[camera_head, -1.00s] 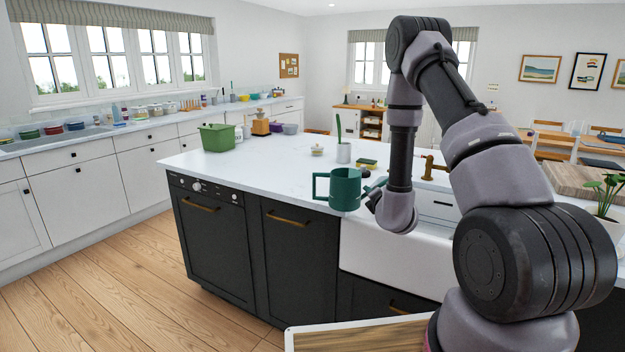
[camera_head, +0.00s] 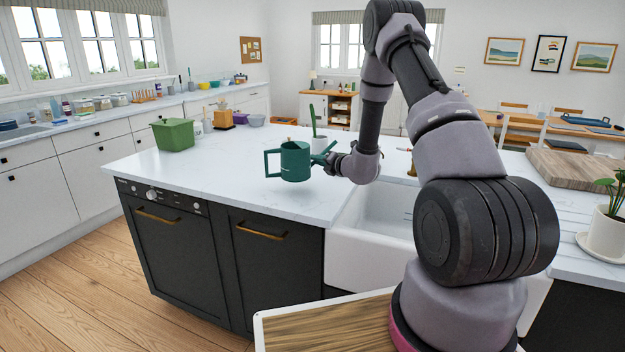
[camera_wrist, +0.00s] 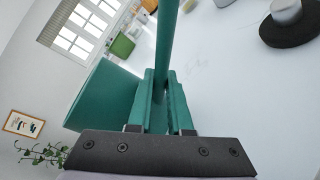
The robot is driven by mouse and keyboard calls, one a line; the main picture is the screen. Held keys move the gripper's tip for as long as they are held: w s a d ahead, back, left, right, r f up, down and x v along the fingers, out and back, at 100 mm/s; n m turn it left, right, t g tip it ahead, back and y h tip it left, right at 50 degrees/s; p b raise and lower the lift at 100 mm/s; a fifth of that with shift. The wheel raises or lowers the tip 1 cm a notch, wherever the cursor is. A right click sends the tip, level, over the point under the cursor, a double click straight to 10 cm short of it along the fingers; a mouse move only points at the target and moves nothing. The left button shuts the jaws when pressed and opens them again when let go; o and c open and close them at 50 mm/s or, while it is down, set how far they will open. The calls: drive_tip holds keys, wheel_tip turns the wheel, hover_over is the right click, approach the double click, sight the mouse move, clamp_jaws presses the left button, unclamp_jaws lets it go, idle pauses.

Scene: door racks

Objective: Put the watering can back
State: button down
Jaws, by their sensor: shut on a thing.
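The green watering can (camera_head: 296,163) is in the head view, over the white island top left of the sink, roughly upright. An angular loop sticks out on its left side. My gripper (camera_head: 327,157) is at its right side, its fingers partly hidden. In the wrist view my gripper (camera_wrist: 160,100) is shut on a long thin green part of the watering can (camera_wrist: 168,38) that runs up between the fingers. The can's wider body (camera_wrist: 103,95) is left of them. I cannot tell how high the can is above the counter.
The counter's front left is clear. The sink (camera_head: 385,215) is right.

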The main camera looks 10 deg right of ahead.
drive_tip(key=shift+f, duration=2.65)
drive_tip(key=shift+f, duration=0.15)
drive_tip(key=c, duration=0.8)
unclamp_jaws()
drive_tip(key=shift+s, duration=0.1)
drive_tip(key=shift+c, duration=0.2)
